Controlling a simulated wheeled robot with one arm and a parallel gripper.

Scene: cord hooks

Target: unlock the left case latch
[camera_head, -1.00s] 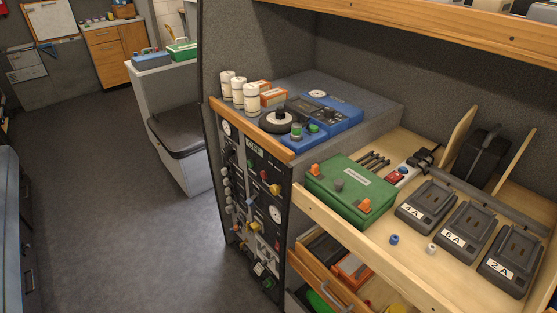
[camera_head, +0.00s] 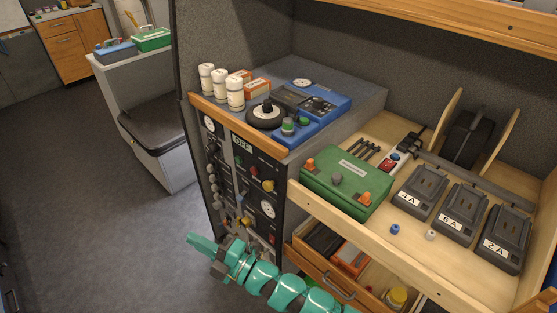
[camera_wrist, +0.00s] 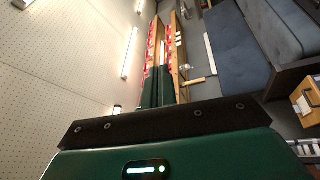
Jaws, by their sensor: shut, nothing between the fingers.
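A green case (camera_head: 345,188) lies shut on the wooden shelf. Its left latch (camera_head: 310,164) is orange and sits at the left end of the front edge. A second orange latch (camera_head: 366,198) is to its right, and a dark handle or knob (camera_head: 336,180) is between them. I cannot tell the latches' exact positions. My gripper (camera_head: 190,238) is at the end of my teal arm, low and left of the case, in front of the instrument panel and well apart from the case. In the wrist view my gripper's fingers (camera_wrist: 159,85) are shut and empty; the case does not show there.
The wooden shelf's front lip (camera_head: 372,231) runs between my arm and the case. Chargers (camera_head: 420,190) stand to the right, with a blue cap (camera_head: 395,229) before them. An open drawer (camera_head: 322,268) lies below. A blue device (camera_head: 310,100) stands behind left. The floor at left is clear.

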